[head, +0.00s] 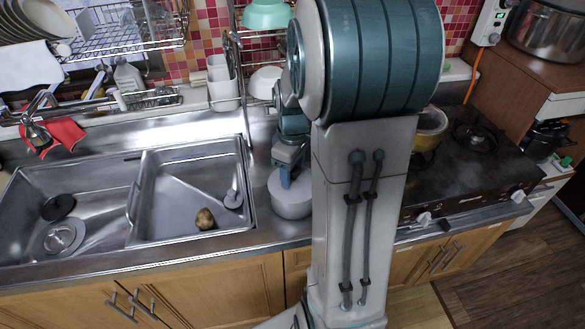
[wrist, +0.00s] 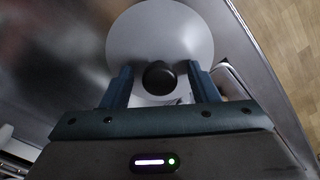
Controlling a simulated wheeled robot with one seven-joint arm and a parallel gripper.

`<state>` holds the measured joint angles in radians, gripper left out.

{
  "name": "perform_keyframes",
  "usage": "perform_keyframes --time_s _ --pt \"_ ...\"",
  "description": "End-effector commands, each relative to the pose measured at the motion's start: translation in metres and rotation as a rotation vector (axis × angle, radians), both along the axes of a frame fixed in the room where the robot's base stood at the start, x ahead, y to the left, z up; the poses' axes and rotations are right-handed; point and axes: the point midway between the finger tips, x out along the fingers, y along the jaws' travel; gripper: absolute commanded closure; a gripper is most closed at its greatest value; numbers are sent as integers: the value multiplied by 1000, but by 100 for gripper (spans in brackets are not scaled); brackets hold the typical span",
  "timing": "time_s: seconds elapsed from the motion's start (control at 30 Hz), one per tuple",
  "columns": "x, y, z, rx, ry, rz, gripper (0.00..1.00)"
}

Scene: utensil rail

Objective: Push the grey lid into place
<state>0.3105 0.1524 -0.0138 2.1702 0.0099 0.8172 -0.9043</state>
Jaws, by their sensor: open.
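The round grey lid (wrist: 160,35) with a black knob (wrist: 160,77) shows in the wrist view. The knob lies between the two fingers of my gripper (wrist: 160,85), which are apart, with a gap on each side. In the head view my gripper (head: 286,180) points down onto the grey lid (head: 289,188), which sits on the counter just right of the sink on what looks like a round pot. My arm hides part of it, so how the lid is seated cannot be told. A pale edge shows under the lid's near side in the wrist view.
A steel sink (head: 145,165) with a brown potato-like item (head: 205,219) lies to the left. A stove (head: 465,165) with a yellowish pot (head: 430,128) stands to the right. A wire rack (head: 265,45) with bowls is behind. The counter's front edge is close.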

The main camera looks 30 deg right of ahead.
Motion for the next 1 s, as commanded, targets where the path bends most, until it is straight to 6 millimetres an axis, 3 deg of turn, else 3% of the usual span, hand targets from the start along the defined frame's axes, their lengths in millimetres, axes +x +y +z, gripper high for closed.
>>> perform_keyframes --time_s 0.13,0.27,0.7,1.0 --pt "0 0 5 0 -1 0 46" --pt "1 0 23 -2 -5 0 46" --pt "0 -1 116 -2 -4 0 46" --pt "0 -1 138 0 0 0 46"
